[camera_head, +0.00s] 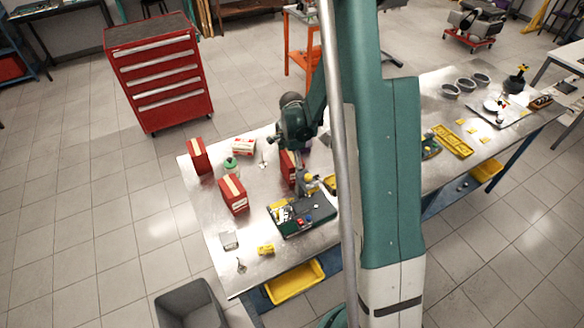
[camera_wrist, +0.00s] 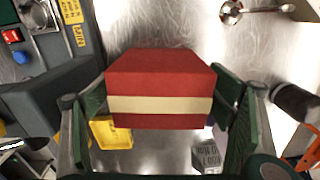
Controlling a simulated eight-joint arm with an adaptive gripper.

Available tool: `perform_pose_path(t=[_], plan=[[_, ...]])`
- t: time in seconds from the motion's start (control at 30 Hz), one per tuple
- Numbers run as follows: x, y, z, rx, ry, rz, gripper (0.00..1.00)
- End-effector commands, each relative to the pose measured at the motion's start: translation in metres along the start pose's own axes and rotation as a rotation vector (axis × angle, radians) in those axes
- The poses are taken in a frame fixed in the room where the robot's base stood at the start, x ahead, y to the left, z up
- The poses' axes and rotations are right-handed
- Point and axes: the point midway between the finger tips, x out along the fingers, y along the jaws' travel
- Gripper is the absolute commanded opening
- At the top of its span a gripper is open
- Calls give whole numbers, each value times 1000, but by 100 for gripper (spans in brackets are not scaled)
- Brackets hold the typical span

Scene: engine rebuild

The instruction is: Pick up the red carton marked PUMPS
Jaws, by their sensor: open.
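A red carton (camera_wrist: 160,75) with a cream band fills the middle of the wrist view. Its marking cannot be read. My gripper (camera_wrist: 160,92) is open, with one green finger on each side of the carton; I cannot tell whether either touches it. In the head view a red carton (camera_head: 287,167) shows partly behind my arm, below my wrist. Two more red cartons with pale bands stand on the bench, one at the far left corner (camera_head: 197,156) and one nearer the front (camera_head: 233,195). I cannot read PUMPS on any of them.
A green-capped bottle (camera_head: 231,165) and a red-and-white box (camera_head: 243,146) stand near the cartons. A grey block (camera_wrist: 206,156) lies near the right finger. The left front of the bench (camera_head: 213,220) has bare room.

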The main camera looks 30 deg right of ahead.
Motion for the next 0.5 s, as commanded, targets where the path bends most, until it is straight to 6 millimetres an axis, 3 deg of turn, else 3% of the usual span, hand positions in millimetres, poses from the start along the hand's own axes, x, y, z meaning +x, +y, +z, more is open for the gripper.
perform_pose_path(t=[0.27, 0.5], plan=[[0, 0, 0, 0, 0, 0, 81], [0, 0, 0, 0, 0, 0, 52]])
